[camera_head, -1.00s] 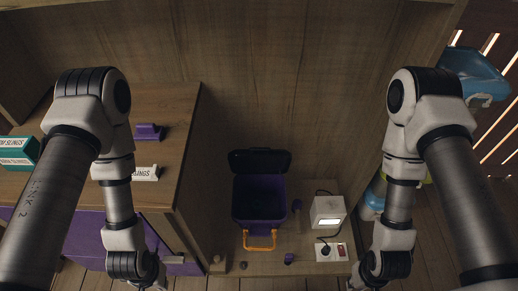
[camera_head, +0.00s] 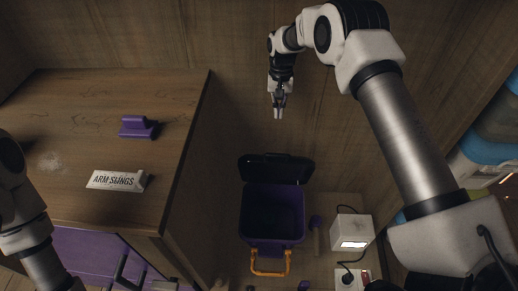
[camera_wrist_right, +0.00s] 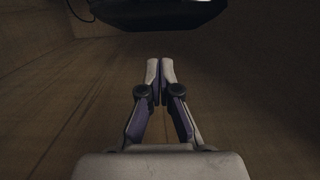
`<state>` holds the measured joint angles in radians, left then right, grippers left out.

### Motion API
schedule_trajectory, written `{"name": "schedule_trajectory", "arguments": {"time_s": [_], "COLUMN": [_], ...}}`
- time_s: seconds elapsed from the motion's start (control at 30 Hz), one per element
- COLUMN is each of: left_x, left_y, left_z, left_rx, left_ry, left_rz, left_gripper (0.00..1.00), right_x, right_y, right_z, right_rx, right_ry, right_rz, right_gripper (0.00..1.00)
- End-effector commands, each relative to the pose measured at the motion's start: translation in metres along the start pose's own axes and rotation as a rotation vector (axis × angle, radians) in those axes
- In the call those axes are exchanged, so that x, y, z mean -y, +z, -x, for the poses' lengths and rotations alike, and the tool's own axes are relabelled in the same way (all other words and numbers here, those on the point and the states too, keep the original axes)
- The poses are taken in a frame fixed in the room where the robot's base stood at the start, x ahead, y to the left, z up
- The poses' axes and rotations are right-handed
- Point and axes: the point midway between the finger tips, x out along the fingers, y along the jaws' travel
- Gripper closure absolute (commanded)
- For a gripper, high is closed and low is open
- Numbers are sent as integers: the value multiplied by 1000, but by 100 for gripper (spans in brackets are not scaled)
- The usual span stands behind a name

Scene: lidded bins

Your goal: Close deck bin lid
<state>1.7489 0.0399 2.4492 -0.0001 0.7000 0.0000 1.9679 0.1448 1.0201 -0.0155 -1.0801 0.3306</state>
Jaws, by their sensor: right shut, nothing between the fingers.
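The deck bin (camera_head: 272,213) is a purple box with a dark inside and an orange handle (camera_head: 270,265) at its front. Its black lid (camera_head: 276,168) stands open, tilted back at the rear of the bin. My right gripper (camera_head: 278,111) is shut and empty, in the air above and behind the lid, against the back panel in the picture. In the right wrist view the shut fingertips (camera_wrist_right: 160,65) point toward a dark edge (camera_wrist_right: 155,14) at the top, which looks like the lid. My left arm shows at the left edge, but its gripper is out of view.
A wooden cabinet (camera_head: 110,95) stands left of the bin, with a purple holder (camera_head: 138,128) and an "ARM SLINGS" sign (camera_head: 116,180) on top.

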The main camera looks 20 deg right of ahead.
Motion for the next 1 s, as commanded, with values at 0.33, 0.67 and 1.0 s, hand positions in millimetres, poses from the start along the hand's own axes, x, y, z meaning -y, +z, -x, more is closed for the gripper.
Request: {"name": "schedule_trajectory", "arguments": {"time_s": [0.33, 0.67, 1.0], "left_x": [0, 0, 0], "left_y": [0, 0, 0], "left_z": [-6, -9, -8], "left_rx": [-1, 0, 0], "left_ry": [0, 0, 0], "left_rz": [0, 0, 0], "left_gripper": [100, 100, 100], "right_x": [1, 2, 1], "right_y": [-1, 9, 38], "right_z": [-40, -98, -108], "right_rx": [-5, -5, -8], "right_ry": [-1, -2, -3], "right_rz": [2, 3, 3], "right_gripper": [100, 100, 100]}}
